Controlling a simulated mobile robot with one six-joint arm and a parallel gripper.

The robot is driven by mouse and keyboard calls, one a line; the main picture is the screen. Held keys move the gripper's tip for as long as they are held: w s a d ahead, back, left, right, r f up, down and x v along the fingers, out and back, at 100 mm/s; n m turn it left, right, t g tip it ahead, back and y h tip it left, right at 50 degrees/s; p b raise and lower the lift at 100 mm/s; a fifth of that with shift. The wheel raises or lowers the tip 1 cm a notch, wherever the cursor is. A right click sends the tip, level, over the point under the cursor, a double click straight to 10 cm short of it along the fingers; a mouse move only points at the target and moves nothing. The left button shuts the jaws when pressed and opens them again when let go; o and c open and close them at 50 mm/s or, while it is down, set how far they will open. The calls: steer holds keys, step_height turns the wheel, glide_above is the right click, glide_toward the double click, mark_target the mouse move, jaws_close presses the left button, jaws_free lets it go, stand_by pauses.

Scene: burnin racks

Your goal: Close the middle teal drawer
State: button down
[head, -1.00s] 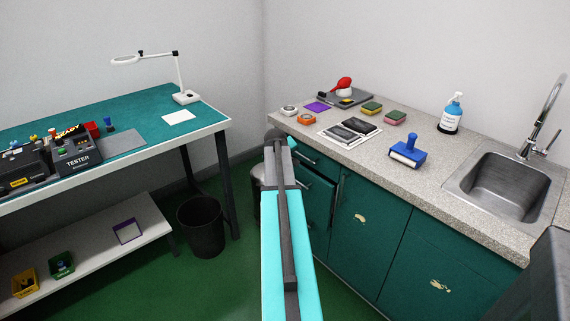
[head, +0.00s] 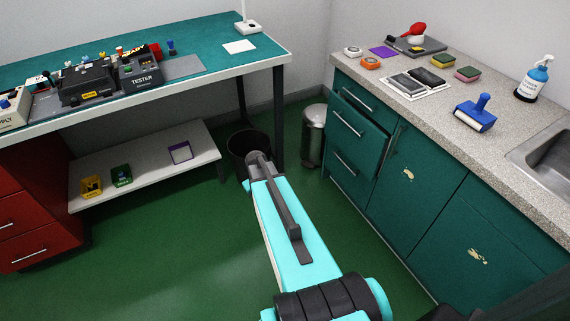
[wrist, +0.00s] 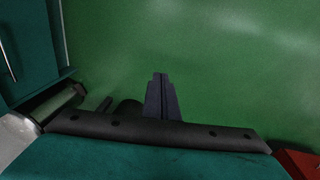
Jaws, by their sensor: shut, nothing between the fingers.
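The middle teal drawer (head: 357,134) is in the bank at the left end of the teal cabinet in the head view. It is pulled out a little, its front standing proud of the drawers above and below. It has a metal bar handle. My gripper (wrist: 160,88) shows in the wrist view, its dark fingers together and empty above the green floor. In the head view my arm reaches forward to the left of the drawers, and the fingers are hidden. A teal front with a bar handle (wrist: 8,62) shows at the left of the wrist view.
A metal bin (head: 313,135) stands left of the drawers, and a black basket (head: 246,148) stands under the teal-topped bench (head: 150,55). A low shelf (head: 145,165) and red drawers (head: 38,225) are at left. Green floor is clear between bench and cabinet.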

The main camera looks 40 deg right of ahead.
steer(key=s+a+f+g, duration=0.1)
steer(key=s+a+f, duration=0.25)
steer(key=a, duration=0.25)
steer(key=s+a+f+n+g+y, duration=0.1)
steer(key=s+a+f, duration=0.1)
steer(key=s+a, duration=0.3)
steer(key=s+a+f+g, duration=0.1)
steer(key=s+a+f, duration=0.15)
steer(key=a, duration=0.35)
steer(key=s+a+f+g, duration=0.1)
steer(key=s+a+f, duration=0.1)
steer(key=s+a, duration=0.3)
steer(key=s+a+f+n+g, duration=0.1)
steer(key=s+a+f+g, duration=0.1)
steer(key=s+a, duration=0.4)
steer(key=s, duration=0.4)
steer(key=shift+s+a+f, duration=0.15)
steer(key=shift+s, duration=0.1)
steer(key=shift+a, duration=0.1)
